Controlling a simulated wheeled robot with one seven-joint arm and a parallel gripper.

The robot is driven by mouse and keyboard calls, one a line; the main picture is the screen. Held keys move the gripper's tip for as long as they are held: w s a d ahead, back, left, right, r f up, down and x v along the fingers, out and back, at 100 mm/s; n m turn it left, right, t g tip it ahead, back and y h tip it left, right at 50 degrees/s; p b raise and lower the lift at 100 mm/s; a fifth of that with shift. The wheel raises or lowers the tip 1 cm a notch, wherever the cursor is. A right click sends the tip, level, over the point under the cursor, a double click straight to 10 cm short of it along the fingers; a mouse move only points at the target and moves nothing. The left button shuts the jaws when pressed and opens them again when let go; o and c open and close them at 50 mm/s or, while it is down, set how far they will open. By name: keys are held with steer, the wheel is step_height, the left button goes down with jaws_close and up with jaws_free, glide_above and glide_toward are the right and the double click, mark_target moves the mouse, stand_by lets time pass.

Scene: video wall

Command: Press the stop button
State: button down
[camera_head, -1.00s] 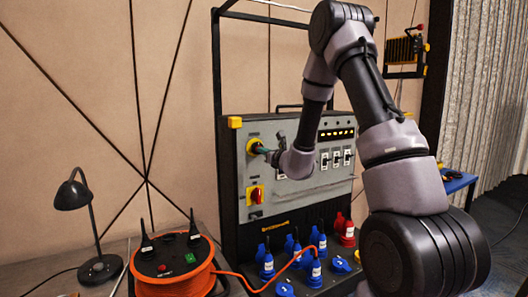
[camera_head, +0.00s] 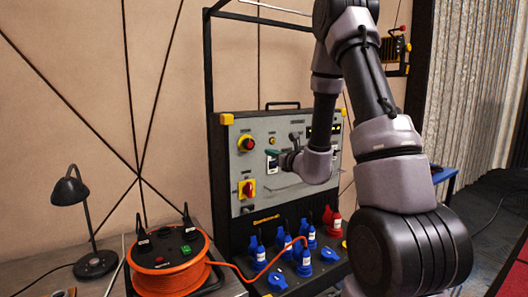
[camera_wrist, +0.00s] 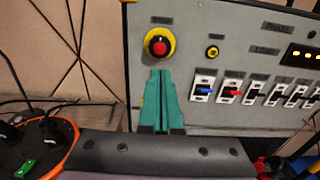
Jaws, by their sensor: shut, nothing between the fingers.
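The stop button (camera_head: 246,143) is a red mushroom cap on a yellow ring, at the upper left of the grey control panel (camera_head: 262,205). In the wrist view the red cap (camera_wrist: 158,46) shows whole, just above my fingertips. My gripper (camera_wrist: 160,73) has green fingers, shut together and empty. In the head view my gripper (camera_head: 271,153) is in front of the panel, to the right of and slightly below the button. I see no contact with the button; the exact gap to the panel cannot be told.
A red rotary switch (camera_head: 247,189) on a yellow plate sits below the button. Several breakers (camera_wrist: 230,91) line the panel to the right. Blue and red plugs (camera_head: 309,233) stand on the lower ledge. An orange cable reel (camera_head: 170,280) and a black lamp (camera_head: 70,191) are at left.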

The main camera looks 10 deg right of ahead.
steer(key=shift+v, duration=1)
steer(key=s+a+r+n+g+y, duration=0.5)
steer(key=s+a+r+n+y, duration=0.3)
steer(key=a, duration=0.3)
steer(key=s+a+r+n+g, duration=0.2)
steer(key=s+n+g, duration=0.2)
steer(key=s+n, duration=0.15)
steer(key=s+a+r+n+g, duration=0.1)
steer(key=s+a+n+g, duration=0.15)
steer(key=s+n, duration=0.3)
steer(key=s+d+n+g+h, duration=0.2)
steer(key=s+d+n+h, duration=0.35)
steer(key=s, duration=0.35)
steer(key=s+d+r+n+t+h, duration=0.1)
steer(key=d+n+h, duration=0.1)
steer(key=d+h, duration=0.1)
steer(key=s+d+r+n+t+h, duration=0.1)
steer(key=d+t+h, duration=0.1)
steer(key=d, duration=0.4)
steer(key=shift+s+r+n+h, duration=0.3)
steer(key=shift+s+n+h, duration=0.05)
steer(key=shift+h, duration=0.2)
steer(key=shift+d+t, duration=0.15)
steer(key=shift+t, duration=0.1)
